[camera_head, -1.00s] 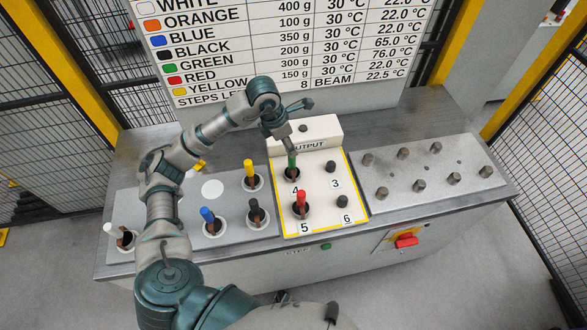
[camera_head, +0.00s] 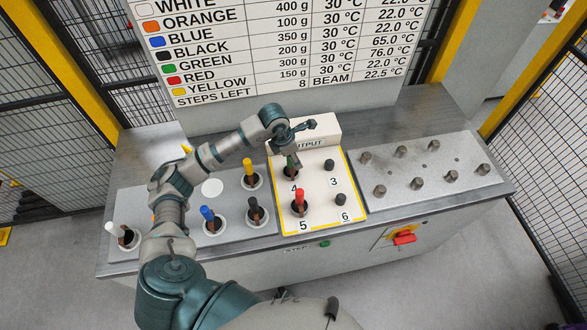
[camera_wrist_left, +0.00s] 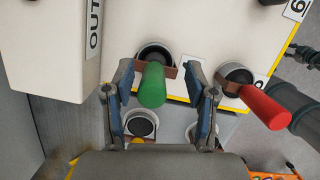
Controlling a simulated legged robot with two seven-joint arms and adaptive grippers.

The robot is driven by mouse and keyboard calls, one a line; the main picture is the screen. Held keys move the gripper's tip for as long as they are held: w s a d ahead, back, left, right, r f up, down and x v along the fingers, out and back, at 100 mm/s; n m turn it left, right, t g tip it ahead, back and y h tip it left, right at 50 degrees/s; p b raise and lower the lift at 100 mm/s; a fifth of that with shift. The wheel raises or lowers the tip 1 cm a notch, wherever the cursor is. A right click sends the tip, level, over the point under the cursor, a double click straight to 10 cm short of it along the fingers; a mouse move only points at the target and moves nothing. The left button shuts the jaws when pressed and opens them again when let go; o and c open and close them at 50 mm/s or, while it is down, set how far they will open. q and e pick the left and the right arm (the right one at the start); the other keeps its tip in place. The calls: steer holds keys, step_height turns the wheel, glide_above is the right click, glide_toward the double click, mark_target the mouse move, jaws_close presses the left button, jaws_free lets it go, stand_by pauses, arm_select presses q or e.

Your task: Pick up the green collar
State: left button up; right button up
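The green collar (camera_head: 291,159) stands upright in slot 4 of the cream output panel, and part of it is hidden behind my gripper in the head view. In the left wrist view the green collar (camera_wrist_left: 152,85) sits in a dark round socket with a brown bracket. My left gripper (camera_head: 290,150) is over slot 4. In the wrist view its fingers (camera_wrist_left: 165,100) are open on either side of the green collar, with a visible gap on both sides. My right gripper is not in view.
The red collar (camera_head: 299,196) stands in slot 5, close to the gripper; it also shows in the wrist view (camera_wrist_left: 265,105). Yellow (camera_head: 248,167), blue (camera_head: 208,215) and black (camera_head: 253,205) collars stand to the left. The raised output block (camera_head: 318,130) is behind.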

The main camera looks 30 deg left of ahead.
arm_select(q)
steer(key=shift+a, duration=0.1)
steer(key=c, duration=0.4)
steer(key=shift+a, duration=0.2)
steer(key=c, duration=0.4)
steer(key=shift+a+f, duration=0.1)
steer(key=shift+a, duration=0.2)
jaws_close()
steer(key=shift+a, duration=0.15)
steer(key=shift+d, duration=0.25)
steer(key=v, duration=0.3)
steer(key=w+d+v, duration=0.1)
steer(key=v, duration=0.2)
steer(key=w+v, duration=0.1)
steer(key=v, duration=0.3)
steer(key=shift+d+r, duration=0.15)
steer(key=shift+r, duration=0.1)
step_height(320, 180, up, 5)
steer(key=p, duration=0.2)
steer(key=shift+d+p, duration=0.1)
steer(key=shift+p, duration=0.25)
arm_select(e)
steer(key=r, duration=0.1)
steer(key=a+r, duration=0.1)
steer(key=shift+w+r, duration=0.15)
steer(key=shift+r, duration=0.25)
